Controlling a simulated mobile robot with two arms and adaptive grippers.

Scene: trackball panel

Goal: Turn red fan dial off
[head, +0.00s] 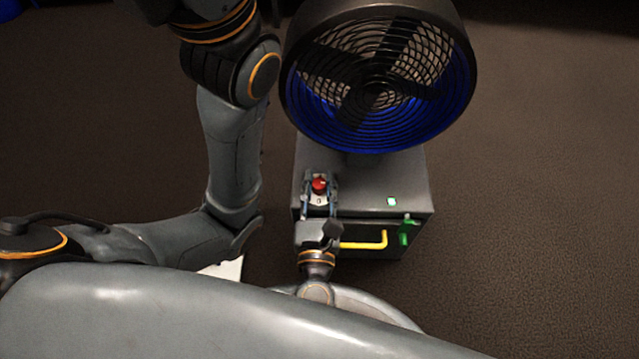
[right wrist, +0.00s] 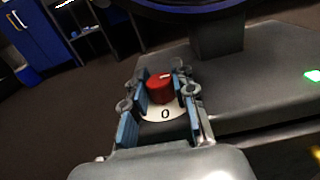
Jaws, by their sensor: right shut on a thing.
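The red fan dial (head: 319,184) sits on top of the grey box under the fan, near its left front edge. In the right wrist view the red dial (right wrist: 160,88) has a white mark on its top, toward the far right side. Its pale base plate (right wrist: 163,112) carries a "0" on the near side. My right gripper (head: 320,183) is over the box edge with its fingers on both sides of the dial, shut on it. In the right wrist view my right gripper (right wrist: 164,84) shows its blue-padded fingers flanking the dial. My left gripper is not in view.
The fan (head: 375,85) stands behind the dial on the grey box (head: 405,180). A lit green button (head: 391,201), a yellow handle (head: 365,241) and a green switch (head: 405,232) are to the right. A blue cabinet (right wrist: 40,35) stands far off. Dark floor is clear at right.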

